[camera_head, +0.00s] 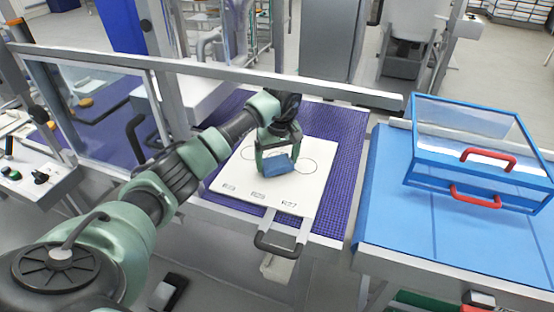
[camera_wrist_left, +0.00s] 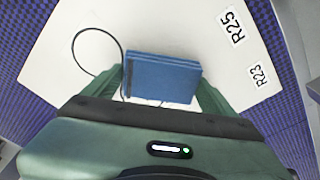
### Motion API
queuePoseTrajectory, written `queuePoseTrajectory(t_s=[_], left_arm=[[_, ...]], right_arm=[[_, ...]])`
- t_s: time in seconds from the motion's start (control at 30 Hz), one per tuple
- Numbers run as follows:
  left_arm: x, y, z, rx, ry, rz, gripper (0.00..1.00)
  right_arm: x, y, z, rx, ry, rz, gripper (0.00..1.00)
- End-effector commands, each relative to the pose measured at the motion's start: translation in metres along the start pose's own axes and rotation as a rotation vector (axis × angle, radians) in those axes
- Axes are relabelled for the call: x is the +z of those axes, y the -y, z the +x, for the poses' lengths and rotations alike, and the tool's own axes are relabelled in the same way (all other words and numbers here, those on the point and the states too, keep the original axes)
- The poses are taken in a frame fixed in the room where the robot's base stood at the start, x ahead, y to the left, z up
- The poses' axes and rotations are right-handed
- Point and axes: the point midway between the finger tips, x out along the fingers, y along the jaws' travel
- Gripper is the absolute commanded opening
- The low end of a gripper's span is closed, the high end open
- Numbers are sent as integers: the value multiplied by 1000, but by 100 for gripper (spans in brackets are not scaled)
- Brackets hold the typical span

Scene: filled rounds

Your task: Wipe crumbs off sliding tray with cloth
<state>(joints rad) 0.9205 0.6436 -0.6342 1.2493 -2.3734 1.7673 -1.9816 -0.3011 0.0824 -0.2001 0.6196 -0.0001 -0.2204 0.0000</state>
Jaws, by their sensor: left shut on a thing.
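The white sliding tray (camera_head: 240,178) lies on the purple ribbed surface, with a dark handle (camera_head: 275,243) at its front. Drawn circles and printed labels show on it. My left gripper (camera_head: 279,158) is shut on a folded blue cloth (camera_head: 277,169), held low over the tray's middle. I cannot tell whether the cloth touches the tray. The left wrist view shows the cloth (camera_wrist_left: 162,78) between the green fingers, with the tray (camera_wrist_left: 185,30) beneath. No crumbs can be made out. My right gripper is not in view.
A metal rail (camera_head: 205,72) with a clear panel crosses behind and left of the tray. On the right, a blue-topped table (camera_head: 395,210) bears a clear blue-framed box with red handles (camera_head: 488,158). A control box with knobs (camera_head: 40,178) stands at the left.

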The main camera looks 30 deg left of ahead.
Motion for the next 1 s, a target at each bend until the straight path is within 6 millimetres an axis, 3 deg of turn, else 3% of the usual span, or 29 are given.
queuePoseTrajectory(t_s=[0.77, 1.0], left_arm=[[1, 0, 14, 0, -1, -2, 54], [-14, -13, 17, 1, -2, -3, 54]], right_arm=[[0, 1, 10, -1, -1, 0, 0], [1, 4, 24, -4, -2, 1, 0]])
